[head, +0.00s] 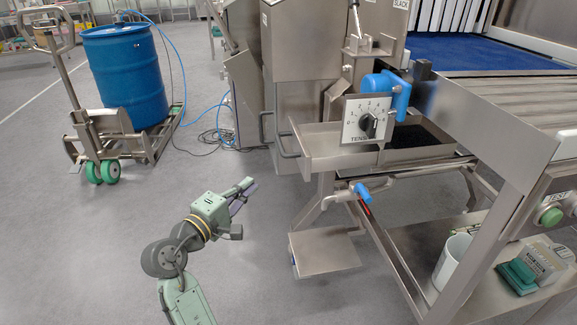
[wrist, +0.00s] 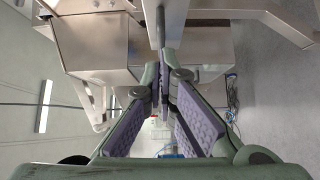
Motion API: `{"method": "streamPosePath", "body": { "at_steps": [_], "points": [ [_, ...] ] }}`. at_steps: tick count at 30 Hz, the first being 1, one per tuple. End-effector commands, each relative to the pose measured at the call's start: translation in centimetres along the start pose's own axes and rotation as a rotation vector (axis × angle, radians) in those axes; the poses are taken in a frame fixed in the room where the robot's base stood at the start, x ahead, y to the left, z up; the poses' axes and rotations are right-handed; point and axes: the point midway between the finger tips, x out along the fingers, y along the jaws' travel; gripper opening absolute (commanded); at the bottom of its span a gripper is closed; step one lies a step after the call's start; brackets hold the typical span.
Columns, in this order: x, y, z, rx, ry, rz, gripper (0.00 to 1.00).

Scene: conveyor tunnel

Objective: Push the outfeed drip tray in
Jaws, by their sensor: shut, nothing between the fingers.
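The drip tray (head: 325,155) is a shallow steel tray under the end of the conveyor in the head view. Its left end sticks out past the dial plate, and a bar handle (head: 283,145) is on that end. Part of the tray is hidden behind the dial plate. My gripper (head: 250,186) is left of the tray and lower in the picture, apart from the handle. Its purple-padded fingers also show in the wrist view (wrist: 162,78), where they come together at the tips with nothing held.
A TENSION dial plate (head: 367,120) and a blue motor (head: 386,95) stand above the tray. A blue-handled valve (head: 361,193) and a steel plate (head: 325,250) are below it. A blue drum (head: 124,75) stands at the left. The floor around my arm is clear.

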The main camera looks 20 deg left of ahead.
Motion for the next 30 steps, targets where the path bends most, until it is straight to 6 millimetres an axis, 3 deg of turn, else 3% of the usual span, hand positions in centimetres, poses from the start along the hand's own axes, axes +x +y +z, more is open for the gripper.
{"method": "streamPosePath", "body": {
  "at_steps": [8,19,24,30],
  "points": [
    [2.6,-0.5,1.2,-0.043,-0.051,-0.006,0.00],
    [10.3,-0.4,1.5,-0.041,-0.048,-0.005,0.00],
    [11.9,-0.3,3.4,-0.040,-0.046,-0.004,0.00],
    [12.8,-0.5,4.3,-0.039,-0.044,-0.004,0.00]
  ]
}}
